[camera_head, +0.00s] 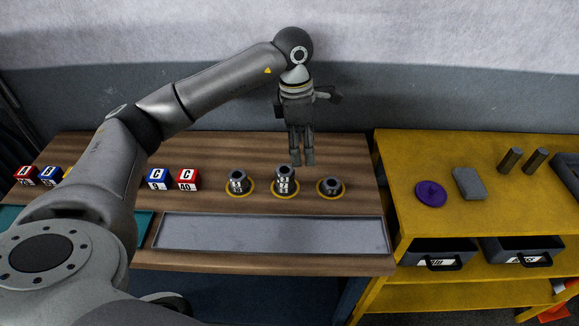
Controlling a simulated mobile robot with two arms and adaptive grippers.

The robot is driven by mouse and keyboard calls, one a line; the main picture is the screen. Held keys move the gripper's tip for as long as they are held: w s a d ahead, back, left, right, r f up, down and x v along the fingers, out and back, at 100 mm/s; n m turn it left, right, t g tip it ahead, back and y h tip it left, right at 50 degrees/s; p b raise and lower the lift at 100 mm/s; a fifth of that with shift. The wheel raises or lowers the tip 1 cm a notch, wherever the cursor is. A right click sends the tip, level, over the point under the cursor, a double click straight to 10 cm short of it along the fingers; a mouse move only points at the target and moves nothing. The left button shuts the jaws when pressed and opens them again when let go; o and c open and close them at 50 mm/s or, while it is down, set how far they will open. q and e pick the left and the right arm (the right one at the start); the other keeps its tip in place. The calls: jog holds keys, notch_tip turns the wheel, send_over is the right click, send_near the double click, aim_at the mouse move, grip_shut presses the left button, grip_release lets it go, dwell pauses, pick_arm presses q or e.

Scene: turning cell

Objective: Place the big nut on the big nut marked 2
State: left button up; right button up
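Three grey nut stacks stand in yellow rings on the wooden bench. The left stack (238,182) and the taller middle stack (285,181) carry white number labels. The middle one appears to be several nuts high. The right nut (331,186) is low, its label too small to read. Which one is marked 2 is not clear. My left gripper (302,160) points down just behind and right of the middle stack, apart from it as far as I can tell. Its fingers are close together, with nothing visible between them. My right gripper is not in view.
Blue and red lettered blocks (172,179) stand left of the stacks. An empty grey tray (270,234) lies in front. The yellow shelf (400,190) at right holds a purple disc (431,193), a grey block (468,183) and two dark cylinders (523,160). A wall is behind the bench.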

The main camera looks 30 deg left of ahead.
pick_arm(q)
jog(key=a+y, duration=0.1)
jog(key=a, duration=0.3)
jog(key=p, duration=0.2)
send_over(288, 169)
jog(key=f, duration=0.3)
jog(key=shift+s+d+f, duration=0.15)
jog(key=shift+d+f, duration=0.05)
jog(key=shift+f, duration=0.1)
jog(key=f+p, duration=0.2)
jog(key=f, duration=0.3)
jog(key=shift+a+f, duration=0.15)
jog(key=shift+a, duration=0.05)
jog(key=shift+f, duration=0.35)
jog(key=shift+r, duration=0.1)
jog(key=c, duration=1.2)
jog(key=shift+c, duration=0.2)
